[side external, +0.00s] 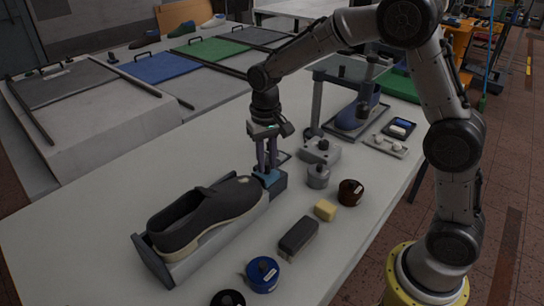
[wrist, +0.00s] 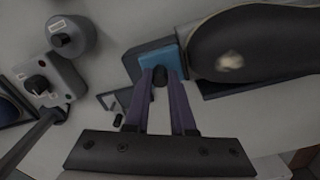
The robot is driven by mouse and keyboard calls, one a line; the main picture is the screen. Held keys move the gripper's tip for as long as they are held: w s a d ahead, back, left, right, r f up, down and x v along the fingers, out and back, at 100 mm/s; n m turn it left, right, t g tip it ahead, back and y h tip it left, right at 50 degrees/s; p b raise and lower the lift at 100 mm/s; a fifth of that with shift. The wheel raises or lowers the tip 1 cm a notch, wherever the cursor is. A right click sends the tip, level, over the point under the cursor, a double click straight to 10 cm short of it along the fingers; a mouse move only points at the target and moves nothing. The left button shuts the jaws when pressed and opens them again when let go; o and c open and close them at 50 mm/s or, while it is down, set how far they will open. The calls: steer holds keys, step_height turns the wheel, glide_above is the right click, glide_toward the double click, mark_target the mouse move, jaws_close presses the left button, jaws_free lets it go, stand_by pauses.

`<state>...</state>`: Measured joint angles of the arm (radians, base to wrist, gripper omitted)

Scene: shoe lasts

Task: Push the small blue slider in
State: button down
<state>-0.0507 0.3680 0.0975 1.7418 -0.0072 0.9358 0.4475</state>
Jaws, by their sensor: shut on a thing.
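A dark grey shoe (side external: 205,212) lies in a long grey holder (side external: 152,258) on the table. The small blue slider (side external: 268,179) sits at the holder's end by the shoe's toe. In the wrist view the blue slider (wrist: 165,60) is beside the toe (wrist: 250,48), with a dark knob (wrist: 160,77) on it. My gripper (side external: 268,168) points down over the slider. In the wrist view my gripper (wrist: 161,76) has its purple fingers on either side of the knob, shut on it. The fingers hide part of the slider.
A grey block with a knob (side external: 320,151), a grey cylinder (side external: 318,177), a brown round tin (side external: 350,192), a yellow block (side external: 325,210), a dark brush-like block (side external: 298,238) and a blue tin (side external: 263,274) stand nearby. The table left of the holder is clear.

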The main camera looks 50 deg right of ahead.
mark_target(266, 164)
steer(key=shift+a+r, duration=0.1)
steer(key=shift+a, duration=0.15)
steer(key=c, duration=1)
jaws_free()
steer(key=shift+c, duration=0.2)
step_height(266, 164, up, 14)
steer(key=shift+d, duration=0.1)
